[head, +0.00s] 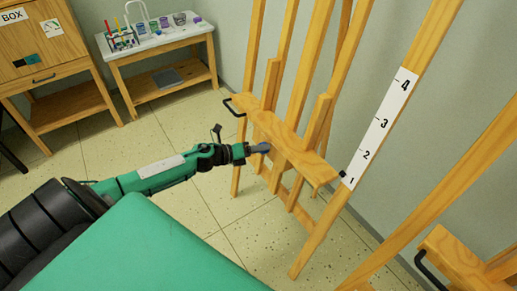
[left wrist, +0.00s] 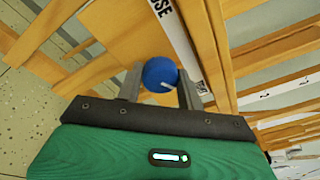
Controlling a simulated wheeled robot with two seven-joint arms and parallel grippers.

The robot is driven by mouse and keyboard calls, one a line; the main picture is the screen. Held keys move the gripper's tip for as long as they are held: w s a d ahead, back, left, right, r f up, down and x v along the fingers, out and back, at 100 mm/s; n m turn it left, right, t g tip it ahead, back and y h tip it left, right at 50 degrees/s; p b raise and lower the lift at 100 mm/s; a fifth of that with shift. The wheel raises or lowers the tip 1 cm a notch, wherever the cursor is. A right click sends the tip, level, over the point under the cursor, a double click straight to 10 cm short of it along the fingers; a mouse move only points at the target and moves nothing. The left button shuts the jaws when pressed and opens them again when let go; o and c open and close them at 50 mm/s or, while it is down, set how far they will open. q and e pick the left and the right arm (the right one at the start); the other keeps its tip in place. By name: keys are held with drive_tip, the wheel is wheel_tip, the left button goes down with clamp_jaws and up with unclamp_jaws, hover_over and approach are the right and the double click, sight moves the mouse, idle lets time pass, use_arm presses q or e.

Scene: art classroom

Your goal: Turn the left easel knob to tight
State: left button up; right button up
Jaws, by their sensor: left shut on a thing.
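The left wooden easel (head: 291,150) stands in the middle of the head view, with a ledge across its front. My left gripper (head: 258,149) reaches the front of this ledge from the left. In the left wrist view, the blue knob (left wrist: 160,73) sits between the two grey fingers of my left gripper (left wrist: 162,85), which is shut on it. A white pointer line shows on the knob's face. A white label (left wrist: 178,35) with partly visible lettering, ending in "OSE", is beside the knob. In the head view the knob is mostly hidden by the gripper. My right gripper is not in view.
A numbered white scale (head: 380,125) runs up the easel's right leg. A black handle (head: 232,106) sticks out at the ledge's left end. Another easel (head: 462,262) stands at right. A small table (head: 160,47) with art supplies and a wooden cabinet (head: 40,45) stand behind.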

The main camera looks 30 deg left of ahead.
use_arm(q)
drive_tip(key=o, duration=1)
drive_tip(key=shift+s, duration=0.1)
drive_tip(key=v, duration=1.3)
drive_tip(key=shift+s+a, duration=0.15)
drive_tip(key=shift+s, duration=0.1)
